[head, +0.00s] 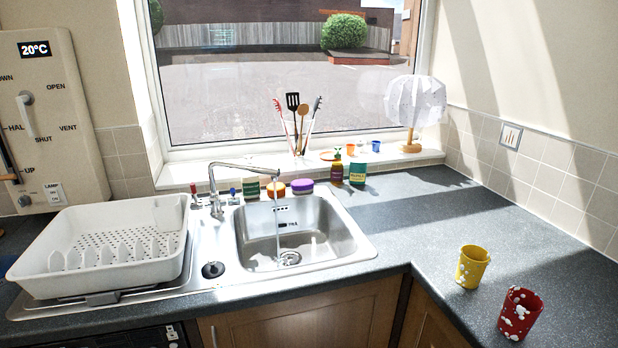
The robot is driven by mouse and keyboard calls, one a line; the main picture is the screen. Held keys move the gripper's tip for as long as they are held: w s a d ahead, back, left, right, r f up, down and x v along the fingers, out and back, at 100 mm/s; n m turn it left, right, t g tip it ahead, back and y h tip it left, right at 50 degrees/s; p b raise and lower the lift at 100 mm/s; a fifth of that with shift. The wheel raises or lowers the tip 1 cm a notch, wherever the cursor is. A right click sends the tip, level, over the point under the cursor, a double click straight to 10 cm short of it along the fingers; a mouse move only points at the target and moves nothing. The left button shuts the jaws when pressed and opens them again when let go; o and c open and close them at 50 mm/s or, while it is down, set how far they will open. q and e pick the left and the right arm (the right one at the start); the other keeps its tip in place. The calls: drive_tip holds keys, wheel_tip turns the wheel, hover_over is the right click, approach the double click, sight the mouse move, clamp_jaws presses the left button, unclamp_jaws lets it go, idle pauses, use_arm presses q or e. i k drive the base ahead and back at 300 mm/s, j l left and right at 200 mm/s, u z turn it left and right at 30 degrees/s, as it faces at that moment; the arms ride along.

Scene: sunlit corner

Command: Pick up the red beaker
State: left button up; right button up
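The red beaker (520,314) stands upright on the dark worktop at the lower right of the head view. It is red with white blobs on its side. A yellow beaker (473,267), also with white blobs, stands just behind it and to its left, with a small gap between them. Neither of my grippers shows in the head view.
The sink (290,236) has its tap (214,192) running. A white dish rack (104,246) stands at left. The worktop (430,215) behind the beakers is clear.

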sight(518, 314)
drive_tip(key=z, duration=1.4)
drive_tip(key=k+j+z, duration=0.1)
drive_tip(key=z, duration=0.4)
drive_tip(key=k+z, duration=0.2)
drive_tip(key=z, duration=0.3)
drive_tip(key=k+z, duration=0.2)
drive_tip(key=z, duration=0.25)
